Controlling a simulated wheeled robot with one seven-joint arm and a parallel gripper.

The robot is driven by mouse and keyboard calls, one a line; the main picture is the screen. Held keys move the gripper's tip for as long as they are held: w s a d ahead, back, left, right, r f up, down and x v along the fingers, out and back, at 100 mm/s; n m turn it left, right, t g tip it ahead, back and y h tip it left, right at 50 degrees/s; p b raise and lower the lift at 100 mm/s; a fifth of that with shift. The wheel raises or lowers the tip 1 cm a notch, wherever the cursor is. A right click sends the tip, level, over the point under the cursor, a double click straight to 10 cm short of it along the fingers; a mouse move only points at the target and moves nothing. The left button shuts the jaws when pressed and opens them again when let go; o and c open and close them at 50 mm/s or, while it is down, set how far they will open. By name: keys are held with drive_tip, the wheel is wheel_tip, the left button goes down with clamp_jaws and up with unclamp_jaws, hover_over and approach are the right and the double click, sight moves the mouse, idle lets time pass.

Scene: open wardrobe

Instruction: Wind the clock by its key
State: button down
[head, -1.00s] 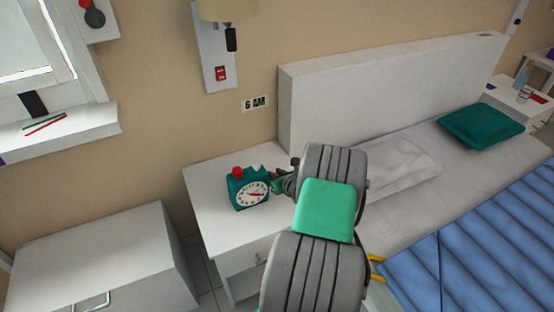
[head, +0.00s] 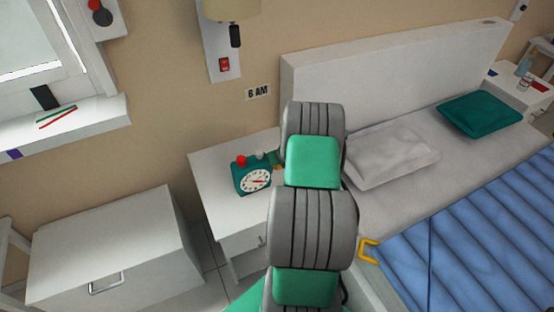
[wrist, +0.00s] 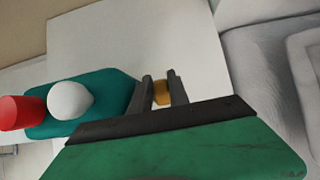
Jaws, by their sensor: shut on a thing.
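A teal clock (head: 240,178) with a white dial and a red knob on top stands on the white nightstand (head: 215,168). In the wrist view the clock (wrist: 105,87) shows from above, with a red knob (wrist: 20,112) and a white knob (wrist: 70,100). My gripper (wrist: 163,92) is at the clock's right side, its two dark fingers shut on a small yellow-brown key (wrist: 162,92). Whether the key joins the clock body is hidden by a finger. In the head view my arm hides most of the gripper.
The bed with a grey pillow (head: 385,155) and blue cover (head: 480,225) lies to the right. A white cabinet (head: 110,240) stands to the left.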

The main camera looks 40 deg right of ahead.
drive_tip(key=shift+a, duration=0.1)
drive_tip(key=c, duration=1.5)
unclamp_jaws()
drive_tip(key=v, duration=0.7)
drive_tip(key=shift+s+r, duration=0.2)
drive_tip(key=shift+r, duration=0.1)
